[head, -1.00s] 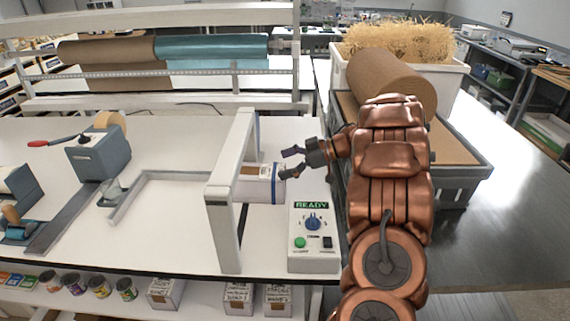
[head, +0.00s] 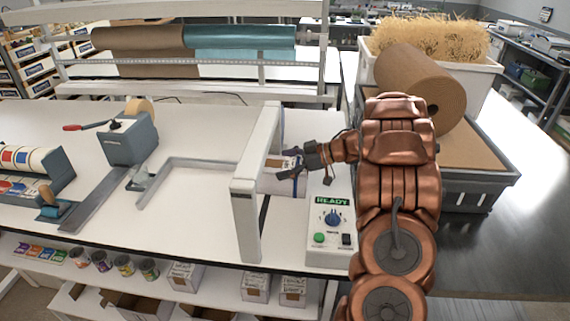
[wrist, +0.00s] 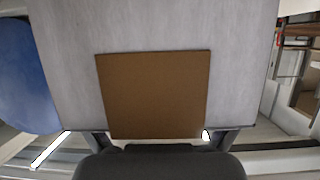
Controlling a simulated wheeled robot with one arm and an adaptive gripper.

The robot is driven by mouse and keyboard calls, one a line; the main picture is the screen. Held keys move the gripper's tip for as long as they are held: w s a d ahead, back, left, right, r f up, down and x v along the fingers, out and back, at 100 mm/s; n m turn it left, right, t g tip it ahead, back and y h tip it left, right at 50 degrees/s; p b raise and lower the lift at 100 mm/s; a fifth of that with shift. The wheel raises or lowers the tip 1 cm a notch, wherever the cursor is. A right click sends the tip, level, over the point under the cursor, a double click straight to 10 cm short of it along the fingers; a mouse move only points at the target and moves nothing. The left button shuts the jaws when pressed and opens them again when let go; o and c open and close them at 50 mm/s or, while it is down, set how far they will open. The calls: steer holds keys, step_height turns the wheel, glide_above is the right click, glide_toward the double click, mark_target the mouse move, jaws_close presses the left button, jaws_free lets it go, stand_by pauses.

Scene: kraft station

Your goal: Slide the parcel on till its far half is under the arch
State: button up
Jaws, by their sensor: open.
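The parcel (head: 272,184) is a pale box with a brown patch on top and blue at its edge. It lies on the bench just right of the white arch (head: 245,220), whose beam and near post hide its left end, so I cannot tell how far under it reaches. My gripper (head: 294,170) is open at the parcel's right end, overlapping it in the head view; contact is unclear. In the wrist view, a pale surface with a brown square (wrist: 155,95), likely the parcel, fills the middle, with my gripper (wrist: 138,135) at the bottom.
A control box (head: 332,232) marked READY stands close in front of my gripper. A grey crate (head: 470,190) with a paper roll (head: 425,85) is at the right.

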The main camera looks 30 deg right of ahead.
steer(key=c, duration=1.3)
steer(key=o, duration=1.3)
steer(key=shift+d, duration=0.15)
steer(key=v, duration=1.1)
steer(key=shift+s+r, duration=0.3)
steer(key=shift+d, duration=0.15)
